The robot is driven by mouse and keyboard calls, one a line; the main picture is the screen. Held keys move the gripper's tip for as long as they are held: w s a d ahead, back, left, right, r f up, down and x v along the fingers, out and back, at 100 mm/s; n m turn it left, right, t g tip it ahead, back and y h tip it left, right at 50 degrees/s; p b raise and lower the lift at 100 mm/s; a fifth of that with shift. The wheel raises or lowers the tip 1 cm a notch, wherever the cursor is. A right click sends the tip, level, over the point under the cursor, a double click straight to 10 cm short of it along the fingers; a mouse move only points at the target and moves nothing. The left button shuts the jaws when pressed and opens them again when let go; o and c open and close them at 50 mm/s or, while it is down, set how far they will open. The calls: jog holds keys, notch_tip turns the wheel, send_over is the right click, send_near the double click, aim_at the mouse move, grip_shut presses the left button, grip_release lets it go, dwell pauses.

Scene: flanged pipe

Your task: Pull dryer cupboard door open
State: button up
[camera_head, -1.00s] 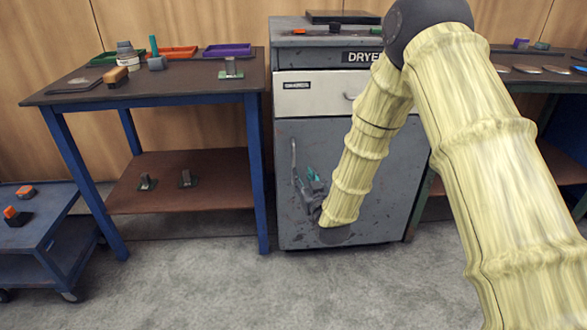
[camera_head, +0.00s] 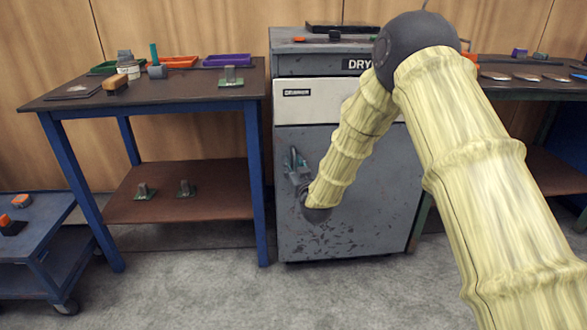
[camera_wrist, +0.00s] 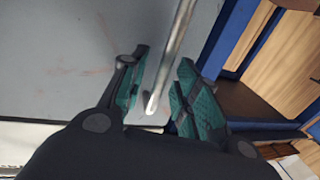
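The dryer cupboard (camera_head: 320,62) stands in the middle of the head view, with a grey, worn lower door (camera_head: 350,222) that looks shut. Its upright metal handle is at the door's left side, mostly hidden behind my gripper (camera_head: 294,163) in the head view. In the wrist view the handle bar (camera_wrist: 172,52) runs between the two teal-padded fingers of my gripper (camera_wrist: 162,85). The fingers are open, with a gap showing on each side of the bar. The bar's near end lies between the pads. I cannot tell whether either pad touches it.
A blue-legged table (camera_head: 150,97) with trays and small parts stands close on the cupboard's left. A low blue cart (camera_head: 35,235) is at far left. A white drawer front (camera_head: 330,104) is above the door. Grey floor (camera_head: 200,290) in front is clear.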

jog(key=shift+w, duration=0.2)
grip_shut()
jog(key=shift+s+a, duration=0.1)
